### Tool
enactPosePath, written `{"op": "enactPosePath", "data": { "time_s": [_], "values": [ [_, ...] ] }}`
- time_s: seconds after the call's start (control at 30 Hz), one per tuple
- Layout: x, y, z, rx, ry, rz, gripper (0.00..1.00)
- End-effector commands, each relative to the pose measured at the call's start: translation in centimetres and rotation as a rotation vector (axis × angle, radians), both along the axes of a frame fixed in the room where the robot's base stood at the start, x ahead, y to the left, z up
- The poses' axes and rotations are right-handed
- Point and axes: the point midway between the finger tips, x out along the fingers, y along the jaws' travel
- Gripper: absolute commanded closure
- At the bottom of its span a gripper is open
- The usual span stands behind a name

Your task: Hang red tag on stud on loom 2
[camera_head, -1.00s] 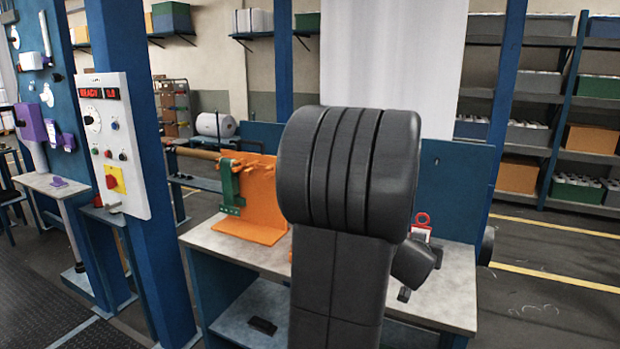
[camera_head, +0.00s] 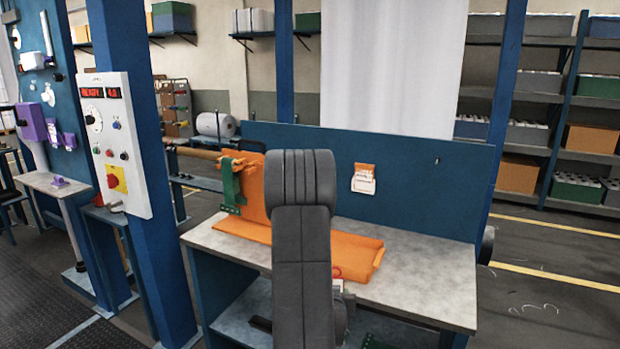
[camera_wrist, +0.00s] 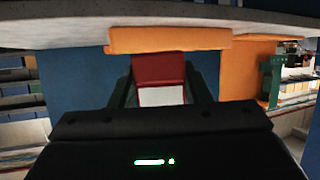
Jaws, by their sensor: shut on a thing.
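The red tag (camera_wrist: 159,70), red with a white part, is between the two fingers of my gripper (camera_wrist: 160,88) in the wrist view, and the gripper is shut on it. In the head view, only a bit of the red tag (camera_head: 337,273) shows beside my arm, close to the workbench's front edge. A small stud (camera_head: 437,160) sticks out of the blue back panel (camera_head: 420,190), apart from the tag. I cannot tell whether it is the stud on loom 2.
An orange-and-white tag (camera_head: 363,180) is on the back panel. An orange fixture (camera_head: 250,230) with a green bracket (camera_head: 231,188) and an orange tray (camera_head: 355,250) are on the grey workbench (camera_head: 430,290). The bench's right part is clear. A blue post with a control box (camera_head: 115,145) stands left.

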Motion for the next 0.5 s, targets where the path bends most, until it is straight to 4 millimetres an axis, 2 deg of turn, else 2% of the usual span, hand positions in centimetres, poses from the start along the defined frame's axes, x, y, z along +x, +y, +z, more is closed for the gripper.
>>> {"op": "enactPosePath", "data": {
  "time_s": [0.03,0.2,0.33,0.5],
  "values": [
    [-0.3,1.7,-1.4,0.000,0.007,0.033,0.84],
    [-1.3,5.4,-3.9,0.009,0.000,0.105,0.84],
    [-1.7,6.8,-4.8,0.014,-0.004,0.134,0.84],
    [-1.8,7.2,-5.0,0.016,-0.006,0.143,0.84]
  ]
}}
